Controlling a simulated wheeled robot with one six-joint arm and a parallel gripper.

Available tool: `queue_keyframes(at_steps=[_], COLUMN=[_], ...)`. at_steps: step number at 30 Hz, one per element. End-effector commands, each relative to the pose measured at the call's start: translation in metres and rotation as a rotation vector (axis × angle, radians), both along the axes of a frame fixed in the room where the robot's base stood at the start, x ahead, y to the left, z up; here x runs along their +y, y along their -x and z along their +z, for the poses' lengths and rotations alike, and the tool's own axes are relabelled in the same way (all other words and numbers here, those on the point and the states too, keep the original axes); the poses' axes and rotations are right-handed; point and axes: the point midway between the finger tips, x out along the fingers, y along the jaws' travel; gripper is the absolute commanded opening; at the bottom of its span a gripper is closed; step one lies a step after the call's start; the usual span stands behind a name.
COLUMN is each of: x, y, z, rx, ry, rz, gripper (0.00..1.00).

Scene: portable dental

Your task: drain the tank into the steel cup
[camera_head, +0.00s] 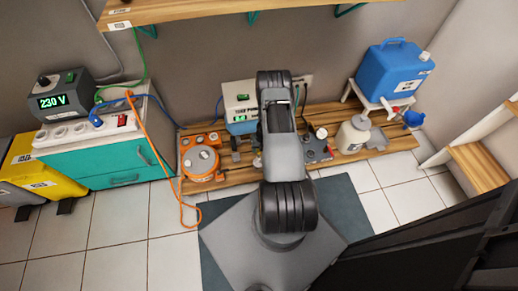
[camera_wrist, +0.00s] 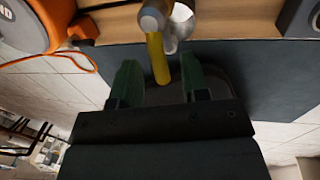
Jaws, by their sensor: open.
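My gripper (camera_wrist: 160,80) is open in the wrist view, with its two green fingers apart. A yellow lever (camera_wrist: 156,58) hangs between the fingers, with a gap visible on both sides. It joins a grey metal fitting (camera_wrist: 152,18) at the top of that view. A shiny pale, rounded object (camera_wrist: 182,25), possibly the steel cup, shows just right of the fitting; only part of it is visible. In the head view my arm hides my gripper and the lever. A blue tank (camera_head: 388,75) stands at the right; I cannot tell whether the fitting belongs to it.
An orange round device (camera_head: 201,158) with a trailing orange cable lies left of my arm. A pale machine (camera_head: 237,98) stands behind my arm. A white bottle (camera_head: 352,136) stands on the low wooden board (camera_head: 396,135). A shelf (camera_head: 190,10) overhangs at the top.

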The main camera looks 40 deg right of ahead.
Motion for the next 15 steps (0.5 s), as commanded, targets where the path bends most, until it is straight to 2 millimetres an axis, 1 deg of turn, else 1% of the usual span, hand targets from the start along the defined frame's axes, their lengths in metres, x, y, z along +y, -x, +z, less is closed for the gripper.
queue_keyframes(at_steps=[4, 15], x=[0.0001, 0.0001], y=[0.0000, 0.0001], z=[0.0002, 0.0003], rx=[0.000, 0.000], ry=[0.000, 0.000], rz=[0.000, 0.001], gripper=[0.41, 0.05])
